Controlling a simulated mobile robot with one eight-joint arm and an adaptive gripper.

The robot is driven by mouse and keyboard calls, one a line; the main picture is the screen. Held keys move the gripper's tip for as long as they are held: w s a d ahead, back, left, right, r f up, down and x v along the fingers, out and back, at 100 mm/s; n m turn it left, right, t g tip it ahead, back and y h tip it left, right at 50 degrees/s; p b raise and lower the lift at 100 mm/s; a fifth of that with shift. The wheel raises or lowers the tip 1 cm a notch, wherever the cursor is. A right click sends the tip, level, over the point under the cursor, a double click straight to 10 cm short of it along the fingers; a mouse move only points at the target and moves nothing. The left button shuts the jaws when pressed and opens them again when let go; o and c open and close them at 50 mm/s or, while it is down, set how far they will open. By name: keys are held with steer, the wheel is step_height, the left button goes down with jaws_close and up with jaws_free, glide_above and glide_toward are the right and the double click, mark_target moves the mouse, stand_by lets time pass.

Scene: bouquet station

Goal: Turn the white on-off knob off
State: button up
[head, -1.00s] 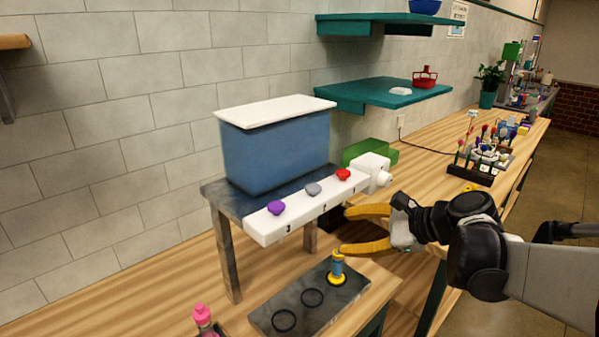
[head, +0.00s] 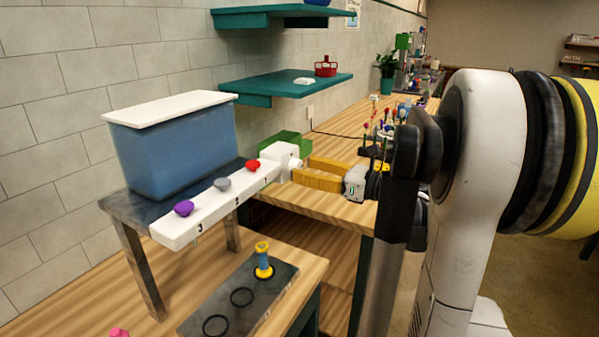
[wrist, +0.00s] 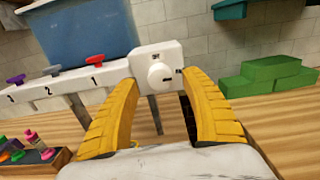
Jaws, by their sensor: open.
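The white on-off knob (wrist: 160,76) is a round dial on the white end block of the manifold, with small dark marks near it. In the head view the knob (head: 297,163) sticks out of the block's right side. My gripper (head: 303,171) has two yellow fingers, open, pointing at the block from the right. In the wrist view the knob shows between the spread fingertips, one to its left and one to its right. I cannot tell whether either finger touches it. The white manifold (head: 206,213) also carries red (head: 253,164), grey (head: 222,183) and purple (head: 184,207) knobs.
A blue tank (head: 178,150) with a white lid stands on a grey stand behind the manifold. A dark plate (head: 215,300) with rings and a yellow-blue nozzle (head: 263,260) lies below. A green stepped block (wrist: 268,76) is right of the knob.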

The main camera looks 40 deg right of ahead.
steer(key=shift+x, duration=0.85)
jaws_close()
